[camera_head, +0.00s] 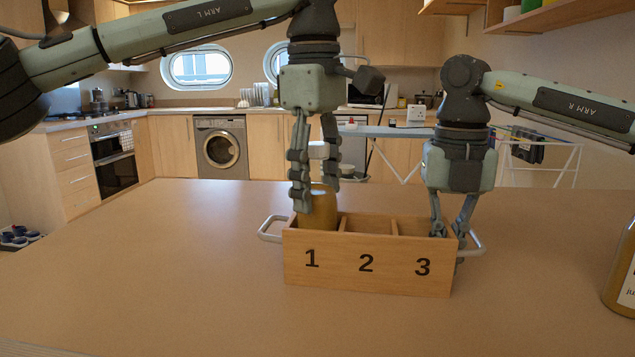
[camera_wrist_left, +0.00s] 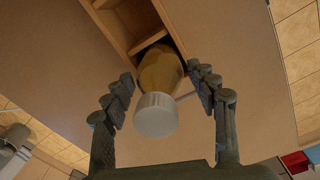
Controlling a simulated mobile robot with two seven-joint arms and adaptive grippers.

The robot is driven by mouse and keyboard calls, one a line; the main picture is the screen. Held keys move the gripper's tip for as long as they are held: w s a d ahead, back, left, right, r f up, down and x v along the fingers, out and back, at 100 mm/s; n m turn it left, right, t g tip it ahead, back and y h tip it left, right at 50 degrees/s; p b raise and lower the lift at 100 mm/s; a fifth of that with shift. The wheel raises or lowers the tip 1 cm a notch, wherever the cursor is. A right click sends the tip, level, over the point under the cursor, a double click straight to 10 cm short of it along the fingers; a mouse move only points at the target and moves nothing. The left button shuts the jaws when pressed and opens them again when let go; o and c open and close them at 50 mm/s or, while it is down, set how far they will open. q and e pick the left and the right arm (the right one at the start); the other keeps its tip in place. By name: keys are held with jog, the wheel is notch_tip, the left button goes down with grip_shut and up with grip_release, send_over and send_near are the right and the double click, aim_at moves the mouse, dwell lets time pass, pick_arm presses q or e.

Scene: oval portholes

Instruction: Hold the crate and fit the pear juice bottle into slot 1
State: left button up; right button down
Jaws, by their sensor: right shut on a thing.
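The wooden crate (camera_head: 367,273) stands on the table with its numbered front facing me. A yellow-brown bottle (camera_head: 324,202) with a white cap (camera_head: 319,150) stands in slot 1, its lower part hidden by the front wall. In the left wrist view the bottle (camera_wrist_left: 160,72) sits at the crate's end compartment, cap toward the camera. My left gripper (camera_head: 316,191) is open, its fingers on either side of the bottle, with a small gap at one side. My right gripper (camera_head: 449,232) is shut on the crate's right end wall, beside slot 3. Slot 2 looks empty.
Another bottle (camera_head: 622,275) with a white label stands at the right edge, partly cut off. Metal handles (camera_head: 270,230) stick out at the crate's ends. The table (camera_head: 150,270) is clear left of and in front of the crate.

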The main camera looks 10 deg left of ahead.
pick_arm(q)
jog(key=shift+o, duration=0.7)
jog(key=r, duration=1.2)
jog(key=shift+s+a, duration=0.1)
jog(key=shift+s, duration=0.15)
pick_arm(e)
jog(key=c, duration=1.6)
grip_release()
jog(key=shift+r, duration=0.1)
